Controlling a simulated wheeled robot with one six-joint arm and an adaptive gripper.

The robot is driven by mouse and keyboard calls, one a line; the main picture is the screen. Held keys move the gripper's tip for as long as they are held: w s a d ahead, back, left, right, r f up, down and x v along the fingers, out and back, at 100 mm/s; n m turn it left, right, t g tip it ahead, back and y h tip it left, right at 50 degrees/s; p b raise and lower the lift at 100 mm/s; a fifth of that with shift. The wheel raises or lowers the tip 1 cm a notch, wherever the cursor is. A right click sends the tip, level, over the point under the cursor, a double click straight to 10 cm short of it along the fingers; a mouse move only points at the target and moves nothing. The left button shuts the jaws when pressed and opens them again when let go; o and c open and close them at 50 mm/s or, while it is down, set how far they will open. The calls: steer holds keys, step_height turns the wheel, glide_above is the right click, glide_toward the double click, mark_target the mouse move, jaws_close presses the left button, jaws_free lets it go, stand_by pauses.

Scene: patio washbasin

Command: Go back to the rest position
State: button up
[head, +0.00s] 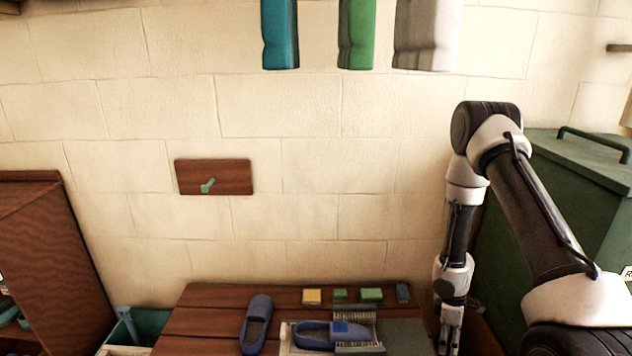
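My gripper (450,336) hangs pointing down at the right end of the wooden bench, near the lower edge of the head view. It is small and partly cut off there, so I cannot tell whether its fingers are apart or hold anything. My arm is bent, with its elbow high in front of the wall and the forearm hanging straight down.
The bench (205,320) bears two blue slippers (256,322) (312,336), one among brushes, and several small blocks (312,296). A green bin (560,170) stands close right of my arm. A wooden cabinet (45,260) is left.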

steer(key=s+d+r+m+h, duration=0.1)
steer(key=s+d+r+m, duration=0.15)
steer(key=r, duration=0.65)
steer(key=s+d+r+m+g, duration=0.1)
steer(key=r+m, duration=0.2)
steer(key=r, duration=0.6)
steer(key=s+d+r+m+h, duration=0.1)
steer(key=s+r+m, duration=0.15)
steer(key=r, duration=0.65)
steer(key=s+a+r+m+t+y, duration=0.1)
steer(key=s+r, duration=0.3)
steer(key=r, duration=0.4)
steer(key=s+a+r+m+t+y, duration=0.1)
steer(key=s+a+r+t, duration=0.2)
steer(key=r, duration=0.5)
steer(key=s+a+r+m+t, duration=0.2)
steer(key=s+a+r+t, duration=0.1)
steer(key=s+r, duration=0.3)
step_height(320, 180, up, 3)
steer(key=shift+s+f+y, duration=0.1)
steer(key=shift+s+y, duration=0.2)
steer(key=shift+y, duration=0.1)
